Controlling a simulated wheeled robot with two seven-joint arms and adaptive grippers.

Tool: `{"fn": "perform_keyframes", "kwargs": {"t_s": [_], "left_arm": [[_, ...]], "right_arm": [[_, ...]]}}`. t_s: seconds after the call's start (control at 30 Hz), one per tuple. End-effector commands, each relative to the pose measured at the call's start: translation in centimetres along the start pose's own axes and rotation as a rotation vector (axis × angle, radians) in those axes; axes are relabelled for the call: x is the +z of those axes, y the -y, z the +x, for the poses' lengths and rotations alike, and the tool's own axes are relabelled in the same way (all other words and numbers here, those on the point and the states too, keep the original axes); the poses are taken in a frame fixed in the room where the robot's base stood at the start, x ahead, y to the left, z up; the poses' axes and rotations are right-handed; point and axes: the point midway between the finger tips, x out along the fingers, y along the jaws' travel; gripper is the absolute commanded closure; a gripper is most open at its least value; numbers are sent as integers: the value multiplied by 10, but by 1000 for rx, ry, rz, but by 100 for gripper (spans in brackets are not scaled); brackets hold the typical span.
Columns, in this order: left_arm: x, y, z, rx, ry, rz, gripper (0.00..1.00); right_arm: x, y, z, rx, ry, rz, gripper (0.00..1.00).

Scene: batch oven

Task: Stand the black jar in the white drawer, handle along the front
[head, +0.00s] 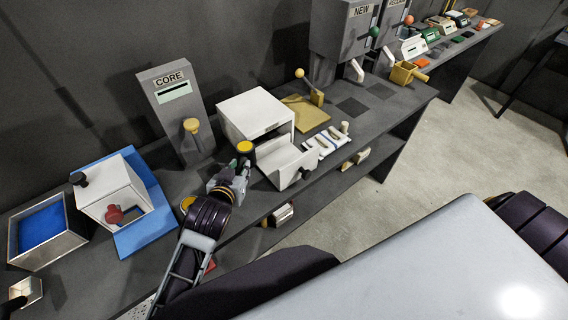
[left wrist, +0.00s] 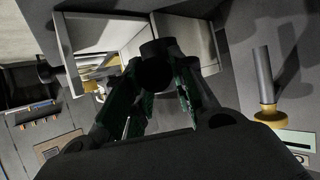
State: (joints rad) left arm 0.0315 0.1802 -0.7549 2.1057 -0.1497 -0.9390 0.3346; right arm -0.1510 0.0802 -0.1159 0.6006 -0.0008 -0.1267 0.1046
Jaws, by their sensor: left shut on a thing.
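My left gripper (head: 236,172) is at the left side of the white drawer (head: 292,168), which stands pulled out from a white box (head: 254,112). In the left wrist view my left gripper (left wrist: 158,85) is shut on a black round thing (left wrist: 157,50), which looks like the black jar. Its handle cannot be made out. The held thing is beside the drawer, not visibly in it. A yellow round cap (head: 244,147) shows just beyond the fingers; I cannot tell whether it belongs to the held thing. My right gripper is out of view.
A grey CORE dispenser (head: 168,92) with a yellow-knobbed lever stands behind left. A white slotted tray (head: 326,140) lies right of the drawer. Further left are a white box (head: 106,190) on a blue mat and a blue-lined bin (head: 46,252).

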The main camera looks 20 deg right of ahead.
Motion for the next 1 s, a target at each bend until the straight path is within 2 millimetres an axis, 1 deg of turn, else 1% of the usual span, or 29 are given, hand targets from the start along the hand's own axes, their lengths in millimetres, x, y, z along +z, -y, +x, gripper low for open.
{"fn": "perform_keyframes", "kwargs": {"t_s": [0.53, 1.0], "left_arm": [[-4, -10, -1, 41, -2, 22, 100], [-6, -14, 0, 69, -3, 36, 100]], "right_arm": [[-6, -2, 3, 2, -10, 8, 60], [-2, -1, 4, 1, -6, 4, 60]]}}
